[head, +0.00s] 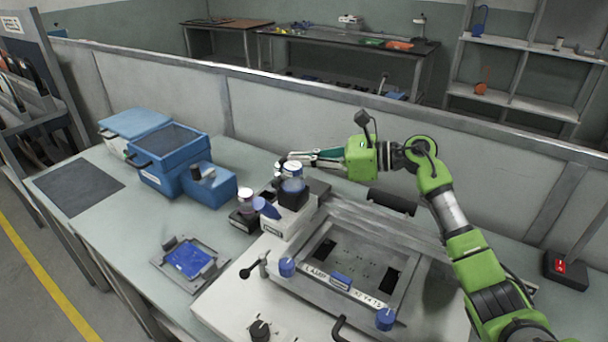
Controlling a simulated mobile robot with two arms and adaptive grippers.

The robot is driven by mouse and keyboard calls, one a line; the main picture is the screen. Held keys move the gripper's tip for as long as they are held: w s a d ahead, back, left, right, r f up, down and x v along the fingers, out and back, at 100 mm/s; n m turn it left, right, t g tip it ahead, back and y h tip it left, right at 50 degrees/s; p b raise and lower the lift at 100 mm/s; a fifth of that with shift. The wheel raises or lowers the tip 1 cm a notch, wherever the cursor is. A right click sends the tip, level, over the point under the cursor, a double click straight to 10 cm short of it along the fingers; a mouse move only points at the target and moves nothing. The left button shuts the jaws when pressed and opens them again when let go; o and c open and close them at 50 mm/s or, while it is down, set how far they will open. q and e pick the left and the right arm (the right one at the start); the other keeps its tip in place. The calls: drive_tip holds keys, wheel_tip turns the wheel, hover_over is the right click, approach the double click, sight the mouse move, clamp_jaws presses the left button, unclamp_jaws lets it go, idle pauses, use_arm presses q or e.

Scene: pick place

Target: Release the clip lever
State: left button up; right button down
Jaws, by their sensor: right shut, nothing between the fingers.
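A blue lever-like part (266,208) juts out just below, beside a second small container (245,200). A small lever with a black knob (248,271) stands at the left of the white fixture (225,297). I cannot tell which of these is the clip lever. My left gripper is out of view.
A metal frame (318,284) with blue knobs (385,319) sits on the fixture. A blue board in a holder (188,260) lies to the left, blue bins (170,160) behind it. A dark mat (79,187) is at far left. A partition (300,115) runs behind the table.

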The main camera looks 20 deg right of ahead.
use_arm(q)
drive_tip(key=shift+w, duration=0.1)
use_arm(e)
drive_tip(key=v, duration=1.2)
drive_tip(key=shift+w, duration=0.1)
